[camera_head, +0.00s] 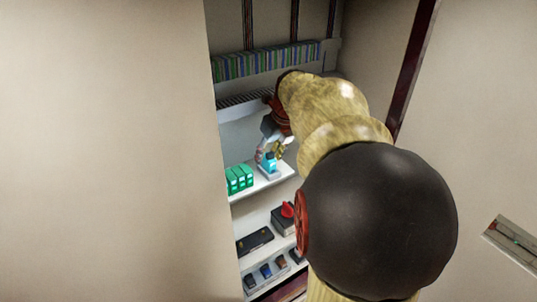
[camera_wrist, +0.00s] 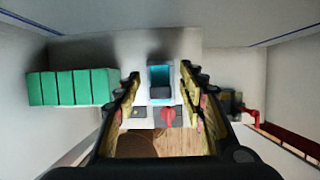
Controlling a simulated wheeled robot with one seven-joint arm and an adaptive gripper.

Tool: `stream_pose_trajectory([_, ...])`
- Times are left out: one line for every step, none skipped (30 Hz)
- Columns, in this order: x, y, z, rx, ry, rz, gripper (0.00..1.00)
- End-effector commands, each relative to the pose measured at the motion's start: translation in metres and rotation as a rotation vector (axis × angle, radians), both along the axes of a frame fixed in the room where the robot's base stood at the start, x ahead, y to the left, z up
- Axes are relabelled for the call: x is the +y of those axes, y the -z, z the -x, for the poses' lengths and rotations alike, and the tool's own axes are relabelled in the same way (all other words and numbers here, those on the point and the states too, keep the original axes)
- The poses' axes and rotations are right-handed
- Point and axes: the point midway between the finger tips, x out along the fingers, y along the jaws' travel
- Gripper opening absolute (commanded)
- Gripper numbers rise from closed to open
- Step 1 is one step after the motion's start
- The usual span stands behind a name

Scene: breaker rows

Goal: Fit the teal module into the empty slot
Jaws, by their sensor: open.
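The teal module (camera_head: 268,164) stands upright on a white shelf inside the cabinet, on what looks like a pale holder. In the wrist view the teal module (camera_wrist: 160,78) shows as a teal-edged block with a dark middle, in line with the gap between my fingers. My gripper (camera_head: 271,153) is open above and around its upper part; contact cannot be told. In the wrist view my gripper (camera_wrist: 161,86) has one finger on each side of it. A breaker row (camera_head: 265,62) crosses the cabinet's upper part; my arm covers its surroundings, and I cannot make out the empty slot.
Several green blocks (camera_head: 239,179) stand on the same shelf, left of the module. A dark case (camera_head: 255,240) and a grey box with a red knob (camera_head: 284,218) sit lower. A slotted rail (camera_head: 245,103) runs above the shelf. Cabinet walls are close on both sides.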

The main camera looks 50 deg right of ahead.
Motion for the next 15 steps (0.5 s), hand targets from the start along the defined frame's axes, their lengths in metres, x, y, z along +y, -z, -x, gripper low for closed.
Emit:
stream_pose_trajectory([0.000, -0.006, 0.002, -0.002, 0.001, 0.003, 0.40])
stream_pose_trajectory([0.000, -0.010, 0.003, -0.003, 0.001, 0.004, 0.40])
stream_pose_trajectory([0.001, -0.015, 0.005, -0.004, 0.001, 0.004, 0.40])
stream_pose_trajectory([0.001, -0.020, 0.007, -0.004, 0.001, 0.004, 0.40])
stream_pose_trajectory([0.002, -0.025, 0.009, -0.004, 0.002, 0.005, 0.40])
stream_pose_trajectory([0.003, -0.033, 0.012, -0.005, 0.002, 0.005, 0.40])
stream_pose_trajectory([0.004, -0.039, 0.014, -0.005, 0.002, 0.005, 0.40])
stream_pose_trajectory([0.004, -0.045, 0.016, -0.005, 0.002, 0.005, 0.40])
stream_pose_trajectory([0.006, -0.052, 0.020, -0.004, 0.001, 0.004, 0.40])
stream_pose_trajectory([0.006, -0.058, 0.022, -0.004, 0.002, 0.005, 0.40])
stream_pose_trajectory([0.007, -0.063, 0.024, -0.003, 0.001, 0.004, 0.40])
stream_pose_trajectory([0.008, -0.070, 0.027, -0.004, 0.001, 0.004, 0.40])
stream_pose_trajectory([0.009, -0.075, 0.029, -0.003, 0.002, 0.003, 0.40])
stream_pose_trajectory([0.009, -0.080, 0.031, -0.003, 0.002, 0.003, 0.40])
stream_pose_trajectory([0.010, -0.086, 0.034, -0.003, 0.002, 0.003, 0.40])
